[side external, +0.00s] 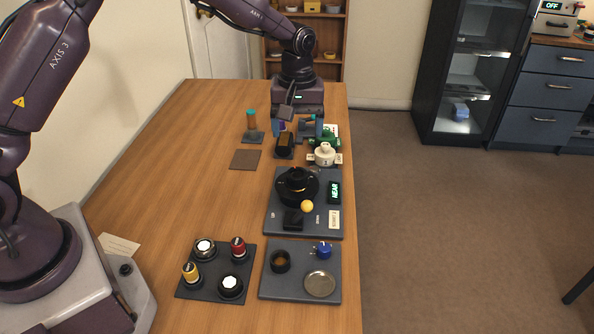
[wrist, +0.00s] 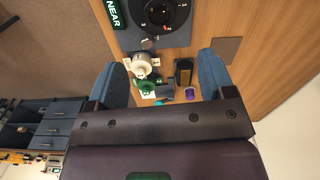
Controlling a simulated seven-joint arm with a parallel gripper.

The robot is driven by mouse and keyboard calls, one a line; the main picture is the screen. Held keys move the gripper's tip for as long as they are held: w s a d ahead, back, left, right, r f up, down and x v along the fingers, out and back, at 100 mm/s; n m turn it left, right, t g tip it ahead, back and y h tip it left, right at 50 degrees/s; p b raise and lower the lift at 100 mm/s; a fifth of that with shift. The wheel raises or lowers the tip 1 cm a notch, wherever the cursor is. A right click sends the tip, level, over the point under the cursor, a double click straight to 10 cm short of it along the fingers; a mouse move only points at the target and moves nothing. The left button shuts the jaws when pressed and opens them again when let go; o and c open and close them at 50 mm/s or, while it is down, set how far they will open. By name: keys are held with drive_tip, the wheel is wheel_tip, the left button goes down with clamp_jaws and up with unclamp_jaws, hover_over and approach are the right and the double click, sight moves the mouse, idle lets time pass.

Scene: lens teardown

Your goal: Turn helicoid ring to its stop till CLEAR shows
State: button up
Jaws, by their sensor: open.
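The helicoid ring, as I take it, is the dark round ring (side external: 296,186) on a dark grey plate (side external: 275,228). Its black round face, with white numbers, shows cut off at the top of the wrist view (wrist: 172,16). A small display (side external: 335,192) beside it reads NEAR in green, also in the wrist view (wrist: 113,13). A yellow ball (side external: 307,206) is at the ring's near side. My gripper (wrist: 165,62) has its two blue fingers wide apart and nothing between them; the ring lies beyond the fingertips.
A white tabbed part (side external: 325,155) and a green part (side external: 328,136) stand behind the plate. A black block (side external: 293,219) is on the plate's near part. A knob board (side external: 214,284) and a tray (side external: 271,292) are in front. The table's left side is mostly bare.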

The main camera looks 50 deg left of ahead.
sight(297, 171)
wheel_tip(297, 171, down, 12)
drive_tip(key=shift+r, duration=0.15)
idle(0.3)
drive_tip(key=c, duration=0.9)
